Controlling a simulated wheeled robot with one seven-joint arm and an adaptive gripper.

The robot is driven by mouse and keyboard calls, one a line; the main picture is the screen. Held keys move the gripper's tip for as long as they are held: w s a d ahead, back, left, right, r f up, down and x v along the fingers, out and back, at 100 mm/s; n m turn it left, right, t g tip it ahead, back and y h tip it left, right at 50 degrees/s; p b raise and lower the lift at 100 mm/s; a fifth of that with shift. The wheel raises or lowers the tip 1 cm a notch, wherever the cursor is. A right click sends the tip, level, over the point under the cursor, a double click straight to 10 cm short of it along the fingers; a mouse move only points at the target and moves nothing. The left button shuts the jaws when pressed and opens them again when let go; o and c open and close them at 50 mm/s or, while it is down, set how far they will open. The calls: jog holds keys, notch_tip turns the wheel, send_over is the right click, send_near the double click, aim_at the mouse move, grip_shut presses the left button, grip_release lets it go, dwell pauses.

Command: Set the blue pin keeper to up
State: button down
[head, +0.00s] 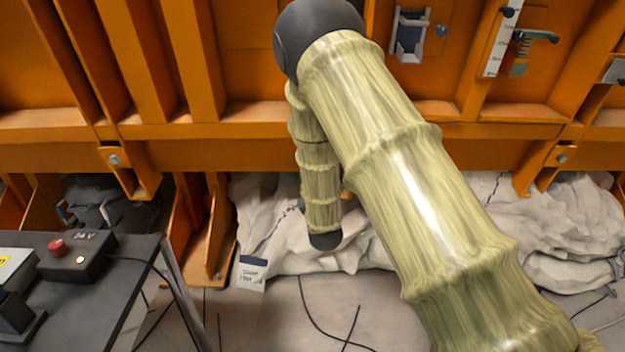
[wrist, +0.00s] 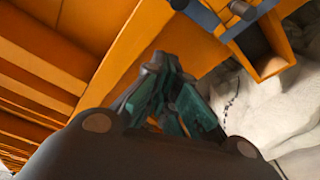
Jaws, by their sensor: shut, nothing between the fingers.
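In the wrist view a blue flat part (wrist: 212,17), which looks like the blue pin keeper, runs along the orange steel at the top edge. Dark grey round pins or bolts show against it, and the frame cuts it off, so its setting cannot be told. My gripper (wrist: 162,68) is shut and empty, with teal pads on its dark fingers. It appears below and left of the blue part in the picture, apart from it. In the head view my arm hides the gripper, and I cannot make out the blue part there.
The orange steel frame (head: 220,153) spans the head view. A grey bracket (head: 408,35) and a lever handle (head: 537,36) are mounted on it at the upper right. Pale crumpled sheeting (head: 555,220) lies below. A dark table (head: 95,300) with a red-button box (head: 75,258) stands at left.

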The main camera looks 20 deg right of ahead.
jog(key=w+d+r, duration=0.2)
jog(key=w+d, duration=0.2)
jog(key=w, duration=0.1)
dwell(0.7)
jog(key=shift+d+r, duration=0.1)
jog(key=shift+s+d+r, duration=0.25)
jog(key=shift+d, duration=0.1)
dwell(0.5)
